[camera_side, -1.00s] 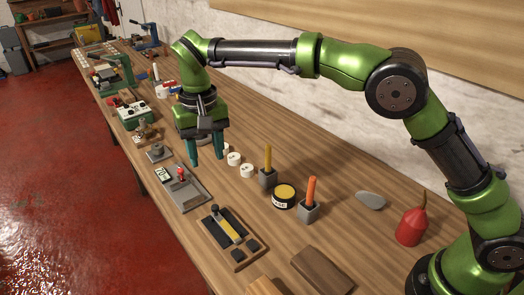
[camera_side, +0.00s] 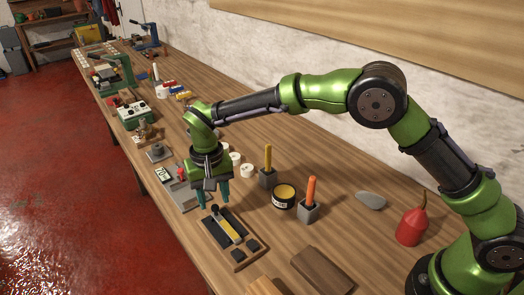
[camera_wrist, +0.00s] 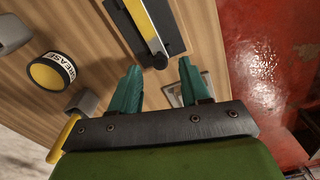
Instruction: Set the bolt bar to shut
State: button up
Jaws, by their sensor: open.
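The bolt bar (camera_side: 228,228) is a yellow bar with a black knob (camera_side: 215,209) at its far end. It lies along a black plate on a wooden board (camera_side: 239,264), with two black blocks at the near end. The wrist view shows the yellow bar (camera_wrist: 146,22) at the top, its dark end just beyond the gap between my fingertips. My gripper (camera_side: 213,199) is open and empty, its teal fingers pointing down at the knob end of the board. It also shows in the wrist view (camera_wrist: 161,66). I cannot tell whether the fingers touch the knob.
A grey plate with a red lever (camera_side: 181,174) lies just beyond, partly behind my gripper. A grease tin (camera_side: 284,197) and holders with a yellow handle (camera_side: 268,160) and an orange handle (camera_side: 311,190) stand right. A brown block (camera_side: 322,270) lies nearer.

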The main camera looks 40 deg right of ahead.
jog(key=shift+f, duration=1.05)
grip_shut()
